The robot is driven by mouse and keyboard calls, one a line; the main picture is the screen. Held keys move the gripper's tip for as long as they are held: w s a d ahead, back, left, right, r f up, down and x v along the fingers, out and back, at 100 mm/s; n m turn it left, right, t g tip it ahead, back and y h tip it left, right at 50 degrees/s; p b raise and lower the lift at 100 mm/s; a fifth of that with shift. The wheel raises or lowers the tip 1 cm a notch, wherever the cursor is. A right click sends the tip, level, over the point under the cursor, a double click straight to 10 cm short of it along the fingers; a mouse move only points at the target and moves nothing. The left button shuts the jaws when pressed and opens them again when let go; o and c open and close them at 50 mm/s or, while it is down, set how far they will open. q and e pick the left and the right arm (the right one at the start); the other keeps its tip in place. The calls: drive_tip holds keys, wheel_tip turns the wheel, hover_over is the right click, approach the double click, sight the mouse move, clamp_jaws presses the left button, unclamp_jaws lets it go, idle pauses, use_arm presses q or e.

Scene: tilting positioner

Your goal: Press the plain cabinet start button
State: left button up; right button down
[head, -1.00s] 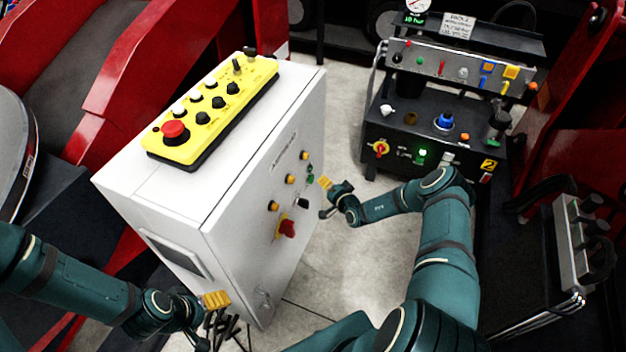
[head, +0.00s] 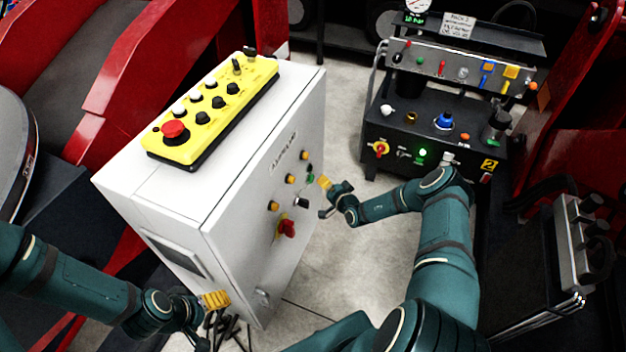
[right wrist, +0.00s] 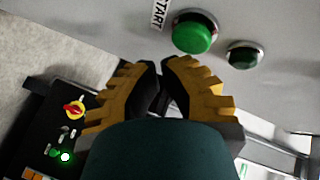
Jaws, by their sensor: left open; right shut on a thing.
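The white cabinet (head: 262,190) stands left of centre in the head view, with buttons on its right-hand face. Its green button (right wrist: 194,32), beside a START label (right wrist: 160,12), shows close up in the right wrist view. A darker green button (right wrist: 243,55) sits to its right. My right gripper (head: 325,183) is at the cabinet face in the head view. Its yellow fingertips (right wrist: 162,66) are together just below the green button, apart from it in the picture. What lies between them is hidden. My left gripper (head: 216,300) is open near the cabinet's lower front corner.
A yellow pendant (head: 213,110) with a red mushroom button lies on the cabinet top. A red-handled switch (head: 287,229) sticks out of the cabinet face. A black control rack (head: 440,130) with a lit green lamp stands behind. Pale floor (head: 350,270) is clear between.

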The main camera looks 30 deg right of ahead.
drive_tip(key=shift+w+a, duration=0.1)
drive_tip(key=shift+w, duration=0.05)
idle(0.4)
drive_tip(key=shift+w+a+p, duration=0.15)
drive_tip(key=shift+w+p, duration=0.05)
drive_tip(key=shift+p, duration=0.1)
drive_tip(key=shift+w+a, duration=0.3)
drive_tip(key=shift+w, duration=0.05)
idle(0.8)
drive_tip(key=shift+s+d, duration=0.1)
idle(0.3)
drive_tip(key=shift+s+d+p, duration=0.45)
drive_tip(key=shift+s+p, duration=0.15)
